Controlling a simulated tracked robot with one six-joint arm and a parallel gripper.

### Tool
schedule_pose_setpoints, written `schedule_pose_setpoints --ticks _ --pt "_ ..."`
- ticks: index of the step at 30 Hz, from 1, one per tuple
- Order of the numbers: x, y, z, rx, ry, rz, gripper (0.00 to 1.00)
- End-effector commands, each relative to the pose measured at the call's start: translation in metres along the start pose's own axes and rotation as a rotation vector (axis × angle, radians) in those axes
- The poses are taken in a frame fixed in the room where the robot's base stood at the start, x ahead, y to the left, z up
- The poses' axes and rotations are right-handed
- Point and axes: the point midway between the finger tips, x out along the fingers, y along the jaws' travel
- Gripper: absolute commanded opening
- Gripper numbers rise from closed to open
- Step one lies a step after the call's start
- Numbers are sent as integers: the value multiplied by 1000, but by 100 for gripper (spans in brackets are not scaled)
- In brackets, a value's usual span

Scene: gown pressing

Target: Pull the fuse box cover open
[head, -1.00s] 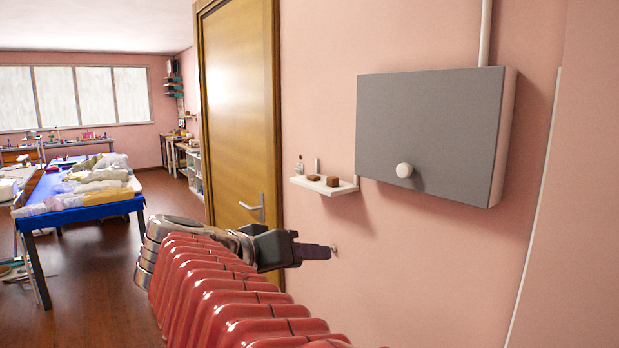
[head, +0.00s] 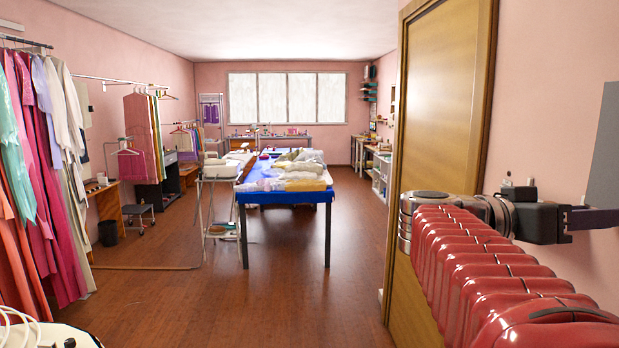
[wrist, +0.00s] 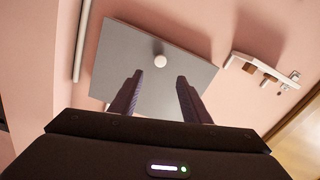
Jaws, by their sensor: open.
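The fuse box cover (wrist: 120,62) is a flat grey panel with a round white knob (wrist: 160,61). In the wrist view it lies beyond my gripper (wrist: 160,75), whose two dark fingers are spread apart and empty. The knob appears between and just past the fingertips, apart from them; the exact gap is hard to judge. The cover looks closed. In the head view only a grey strip of the cover (head: 607,150) shows at the right edge, and the knob is out of frame. My gripper (head: 598,217) also reaches that edge.
A small white wall shelf (wrist: 262,70) with brown items is beside the cover. A white pipe (wrist: 82,40) runs along the wall on its other side. A wooden door (head: 440,100) stands left of my arm. A blue table (head: 285,197) and clothes racks are farther off; the floor between is clear.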

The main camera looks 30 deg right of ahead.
Motion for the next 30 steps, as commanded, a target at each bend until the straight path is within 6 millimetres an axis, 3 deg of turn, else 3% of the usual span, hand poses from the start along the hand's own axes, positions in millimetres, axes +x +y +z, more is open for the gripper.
schedule_pose_setpoints --ticks 30 --pt "106 1 1 -2 -1 3 43"
